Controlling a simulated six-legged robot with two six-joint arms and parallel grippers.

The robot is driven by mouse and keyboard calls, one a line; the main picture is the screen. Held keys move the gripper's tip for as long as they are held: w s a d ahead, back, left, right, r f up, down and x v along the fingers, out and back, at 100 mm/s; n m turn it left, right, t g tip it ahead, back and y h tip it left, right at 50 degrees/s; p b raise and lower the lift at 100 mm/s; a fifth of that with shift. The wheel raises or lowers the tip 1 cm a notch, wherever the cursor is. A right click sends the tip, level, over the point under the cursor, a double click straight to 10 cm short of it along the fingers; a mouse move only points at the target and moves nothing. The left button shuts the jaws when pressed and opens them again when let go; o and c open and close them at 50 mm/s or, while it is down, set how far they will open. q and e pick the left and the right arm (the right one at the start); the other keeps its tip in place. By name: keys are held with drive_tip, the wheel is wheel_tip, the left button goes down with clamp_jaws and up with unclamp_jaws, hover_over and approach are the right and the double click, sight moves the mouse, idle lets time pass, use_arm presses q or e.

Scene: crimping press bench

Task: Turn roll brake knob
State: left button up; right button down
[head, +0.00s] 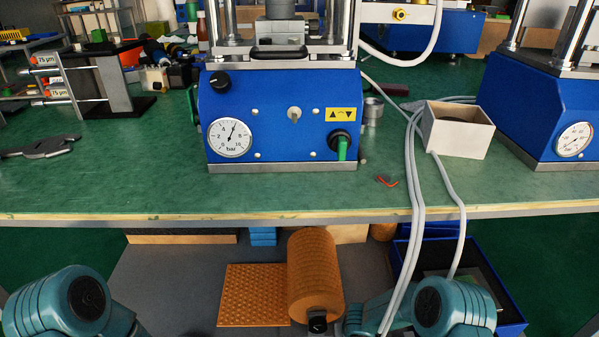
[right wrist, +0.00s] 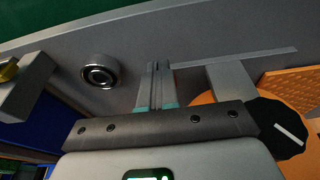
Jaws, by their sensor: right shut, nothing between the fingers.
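A black round knob (right wrist: 280,130) with a white line mark shows at the lower right of the right wrist view, in front of the orange roll (right wrist: 218,98). In the head view the orange roll (head: 315,265) lies under the bench, and a small black part (head: 317,322) shows at its near end. My right gripper (right wrist: 158,68) is shut and empty; its fingers are to the left of the knob in the right wrist view and apart from it. In the head view my right gripper is hidden. My left gripper is out of view.
A grey bracket (right wrist: 231,82) stands just beside the knob. A metal ring (right wrist: 99,71) lies left of the fingers. In the head view, grey cables (head: 414,220) hang over the bench edge (head: 180,217), and a blue crate (head: 505,300) stands right of the roll.

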drive_tip(key=shift+s, duration=0.3)
wheel_tip(320, 180, up, 6)
drive_tip(key=p, duration=0.3)
drive_tip(key=shift+d, duration=0.1)
